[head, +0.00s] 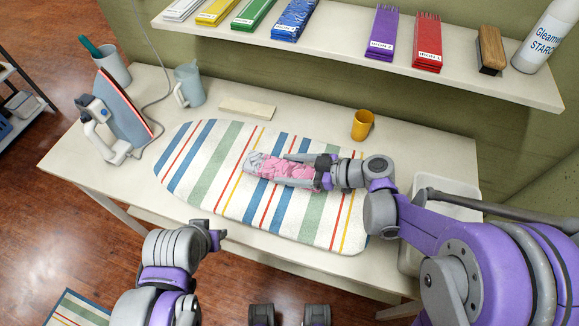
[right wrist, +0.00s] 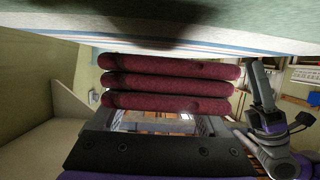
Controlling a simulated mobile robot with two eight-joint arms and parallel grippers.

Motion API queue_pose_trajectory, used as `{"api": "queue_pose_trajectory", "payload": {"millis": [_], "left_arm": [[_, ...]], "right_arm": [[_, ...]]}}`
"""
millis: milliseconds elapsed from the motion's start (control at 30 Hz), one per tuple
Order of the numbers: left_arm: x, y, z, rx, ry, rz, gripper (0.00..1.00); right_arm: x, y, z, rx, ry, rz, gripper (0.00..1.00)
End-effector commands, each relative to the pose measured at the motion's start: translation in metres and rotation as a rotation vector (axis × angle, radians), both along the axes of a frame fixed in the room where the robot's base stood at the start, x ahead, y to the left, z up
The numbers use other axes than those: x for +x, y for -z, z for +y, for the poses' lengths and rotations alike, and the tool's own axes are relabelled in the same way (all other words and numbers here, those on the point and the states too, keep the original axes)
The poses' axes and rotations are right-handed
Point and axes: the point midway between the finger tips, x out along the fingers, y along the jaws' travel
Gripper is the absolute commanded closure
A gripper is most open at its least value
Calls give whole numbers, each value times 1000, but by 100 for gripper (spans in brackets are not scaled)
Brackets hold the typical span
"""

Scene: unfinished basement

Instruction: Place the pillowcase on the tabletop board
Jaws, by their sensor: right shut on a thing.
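The pillowcase (head: 282,171), a small pink bundle with a greyish-white far end, is over the middle of the striped tabletop board (head: 230,150). My right gripper (head: 304,171) is shut on its near end, coming in from the right. In the right wrist view the held cloth shows as several dark red folded layers (right wrist: 165,85), close to the board's striped surface (right wrist: 210,28). I cannot tell if it rests fully on the board. My left gripper (head: 218,236) is low at the board's front left edge, apart from the pillowcase; its jaws are unclear.
An iron (head: 122,110) stands on the table at the left. A light bin (head: 445,195) is at the right. A shelf (head: 350,55) overhangs the back. The board's left part is clear.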

Motion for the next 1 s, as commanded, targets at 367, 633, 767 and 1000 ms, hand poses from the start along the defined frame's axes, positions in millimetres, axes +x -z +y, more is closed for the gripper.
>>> {"api": "queue_pose_trajectory", "payload": {"millis": [367,633,767,1000], "left_arm": [[-1,5,0,0,0,2,59],[-1,5,0,0,0,2,59],[1,-4,0,0,0,-2,59],[2,-7,0,0,0,-3,59]], "right_arm": [[-1,6,0,-1,-1,2,3],[-1,7,0,-1,-2,2,0],[-1,-3,0,-1,-2,2,0],[-13,-21,-41,-1,6,3,0]]}}
